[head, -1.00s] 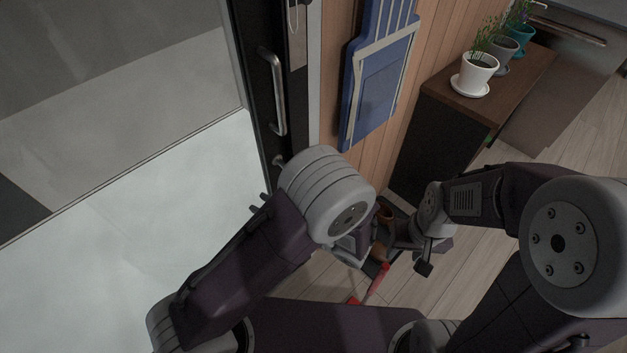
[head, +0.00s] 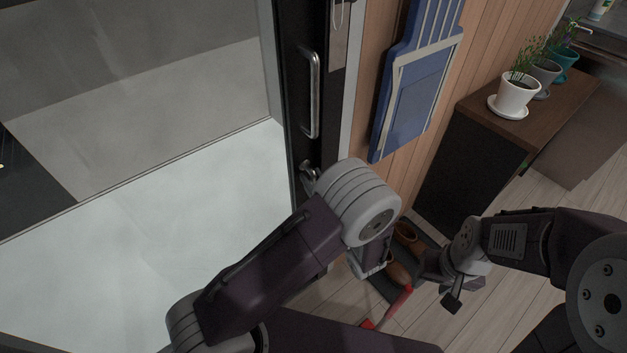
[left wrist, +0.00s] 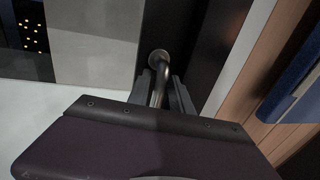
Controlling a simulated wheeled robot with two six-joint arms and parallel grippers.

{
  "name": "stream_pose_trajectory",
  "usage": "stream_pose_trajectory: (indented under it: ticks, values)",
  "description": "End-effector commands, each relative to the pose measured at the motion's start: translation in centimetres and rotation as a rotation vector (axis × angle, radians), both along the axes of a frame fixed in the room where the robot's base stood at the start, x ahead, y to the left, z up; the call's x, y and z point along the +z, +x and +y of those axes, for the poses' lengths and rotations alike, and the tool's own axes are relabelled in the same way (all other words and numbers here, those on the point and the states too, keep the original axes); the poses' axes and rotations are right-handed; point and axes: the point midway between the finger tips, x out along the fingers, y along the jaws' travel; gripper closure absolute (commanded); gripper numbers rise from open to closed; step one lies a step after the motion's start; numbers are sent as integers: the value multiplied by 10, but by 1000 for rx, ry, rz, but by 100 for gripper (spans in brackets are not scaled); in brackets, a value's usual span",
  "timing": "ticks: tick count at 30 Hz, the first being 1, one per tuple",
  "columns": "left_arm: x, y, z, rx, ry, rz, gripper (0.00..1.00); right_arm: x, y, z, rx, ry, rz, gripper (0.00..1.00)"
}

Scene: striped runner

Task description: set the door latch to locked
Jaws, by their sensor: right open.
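The metal door latch lever (left wrist: 158,92) runs from its round pivot (left wrist: 159,58) on the dark door frame toward the camera in the left wrist view. My left gripper (left wrist: 161,93) has one finger on each side of the lever; whether they press on it is unclear. In the head view the latch (head: 308,168) shows just beside my left wrist, which hides most of it. The left fingers are hidden there. My right gripper (head: 452,300) is open and empty at the lower right, away from the door.
A vertical door handle (head: 313,95) stands above the latch. A blue panel (head: 416,90) hangs on the wood wall. A dark cabinet (head: 530,120) bears potted plants (head: 516,95). Brown shoes (head: 400,274) and a red-ended item (head: 400,300) are on the floor below my arms.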

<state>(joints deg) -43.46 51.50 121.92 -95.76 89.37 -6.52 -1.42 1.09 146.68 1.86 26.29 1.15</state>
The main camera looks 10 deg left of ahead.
Motion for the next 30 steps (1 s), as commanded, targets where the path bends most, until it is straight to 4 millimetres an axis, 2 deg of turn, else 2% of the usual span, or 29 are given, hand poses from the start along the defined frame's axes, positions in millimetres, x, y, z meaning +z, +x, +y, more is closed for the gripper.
stream_pose_trajectory:
  ticks: [5,8,9,30]
  values:
    - [0,0,0,0,0,0,74,0,0,0,0,0,0,54]
    - [0,0,0,0,0,0,99,0,0,0,0,0,0,54]
    - [0,0,0,0,0,0,100,0,0,0,0,0,0,54]
    - [0,0,0,1,0,1,100,0,0,0,0,0,0,54]
